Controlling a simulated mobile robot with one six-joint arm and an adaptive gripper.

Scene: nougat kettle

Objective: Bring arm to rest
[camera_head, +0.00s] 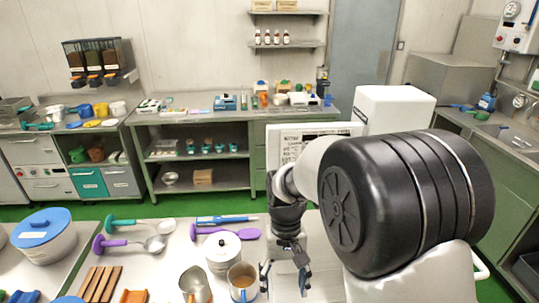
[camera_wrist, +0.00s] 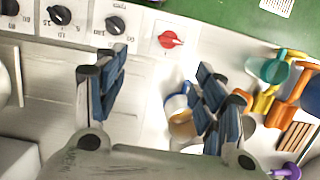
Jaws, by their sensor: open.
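My gripper (camera_head: 287,276) points down over the right part of the near table in the head view. In the wrist view its two blue-padded fingers (camera_wrist: 160,95) are spread wide with nothing between them. A mug with a brown content (camera_head: 242,281) stands just left of my gripper. The mug also shows in the wrist view (camera_wrist: 182,125), partly hidden behind the right finger. I cannot tell whether the finger touches it. My arm reaches in from the right and covers part of the scene.
Left on the near table are a white pot (camera_head: 223,250), a metal jug (camera_head: 195,285), ladles (camera_head: 130,244), wooden strips (camera_head: 100,284) and a blue-lidded container (camera_head: 45,236). Black knobs (camera_wrist: 115,25) and a red knob (camera_wrist: 171,39) line a panel. Green floor lies beyond, before the back shelves (camera_head: 200,150).

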